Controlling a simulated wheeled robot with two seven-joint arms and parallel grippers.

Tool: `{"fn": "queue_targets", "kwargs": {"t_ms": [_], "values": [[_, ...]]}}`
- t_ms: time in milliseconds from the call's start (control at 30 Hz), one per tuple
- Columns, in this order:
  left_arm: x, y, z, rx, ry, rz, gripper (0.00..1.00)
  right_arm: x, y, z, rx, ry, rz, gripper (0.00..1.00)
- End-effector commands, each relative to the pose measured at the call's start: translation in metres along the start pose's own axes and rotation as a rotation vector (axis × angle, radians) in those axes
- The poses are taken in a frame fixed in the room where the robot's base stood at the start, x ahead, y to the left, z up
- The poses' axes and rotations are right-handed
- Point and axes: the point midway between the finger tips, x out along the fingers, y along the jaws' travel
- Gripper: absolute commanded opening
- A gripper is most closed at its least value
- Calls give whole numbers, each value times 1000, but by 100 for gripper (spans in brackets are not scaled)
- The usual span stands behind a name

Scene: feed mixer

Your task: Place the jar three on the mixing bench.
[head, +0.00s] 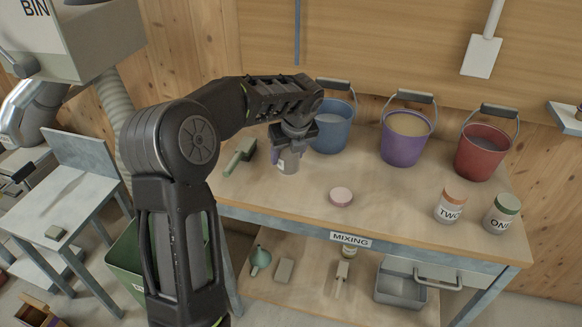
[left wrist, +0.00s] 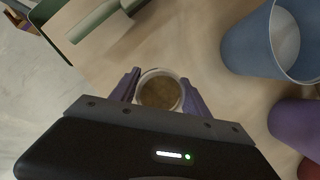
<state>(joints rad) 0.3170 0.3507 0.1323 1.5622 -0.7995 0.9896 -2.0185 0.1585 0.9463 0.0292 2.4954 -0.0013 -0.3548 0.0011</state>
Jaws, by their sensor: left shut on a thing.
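My left gripper (head: 289,146) is shut on an open jar (head: 288,163), which is upright over the left part of the mixing bench (head: 290,205). In the left wrist view the same jar (left wrist: 160,92) sits between the two fingers, with brown contents and no lid. Its label cannot be read, so I cannot tell its number from the picture. The jar's base is at or very near the bench top; I cannot tell whether it touches. A pink lid (head: 341,196) lies on the bench to its right. My right gripper is not in view.
Blue (head: 333,127), purple (head: 405,138) and red (head: 484,150) buckets stand along the back. Jar TWO (head: 450,206) and jar ONE (head: 502,214) stand at the right. A green-handled scoop or brush (head: 240,156) lies left of the held jar. The bench middle is mostly clear.

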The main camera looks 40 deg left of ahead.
Motion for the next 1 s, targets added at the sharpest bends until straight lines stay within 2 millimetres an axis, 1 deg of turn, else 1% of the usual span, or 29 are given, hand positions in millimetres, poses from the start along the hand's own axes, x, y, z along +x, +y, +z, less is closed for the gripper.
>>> {"fn": "queue_targets", "kwargs": {"t_ms": [167, 267, 400, 533, 900, 933, 1000], "values": [[1, 0, 0, 0, -1, 0, 0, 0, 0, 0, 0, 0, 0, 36], [10, 0, -4, 0, -1, 1, 0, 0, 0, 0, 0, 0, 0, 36], [32, 0, -13, 1, 1, 2, 0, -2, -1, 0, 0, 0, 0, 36], [44, 0, -18, 0, 0, 0, 0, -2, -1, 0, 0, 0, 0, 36], [48, 0, -20, 0, -1, -1, 0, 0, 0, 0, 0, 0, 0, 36], [48, 0, -20, 0, -1, 0, 56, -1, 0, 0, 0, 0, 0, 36], [48, 0, -20, 0, -1, 0, 62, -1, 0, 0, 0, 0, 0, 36]]}}
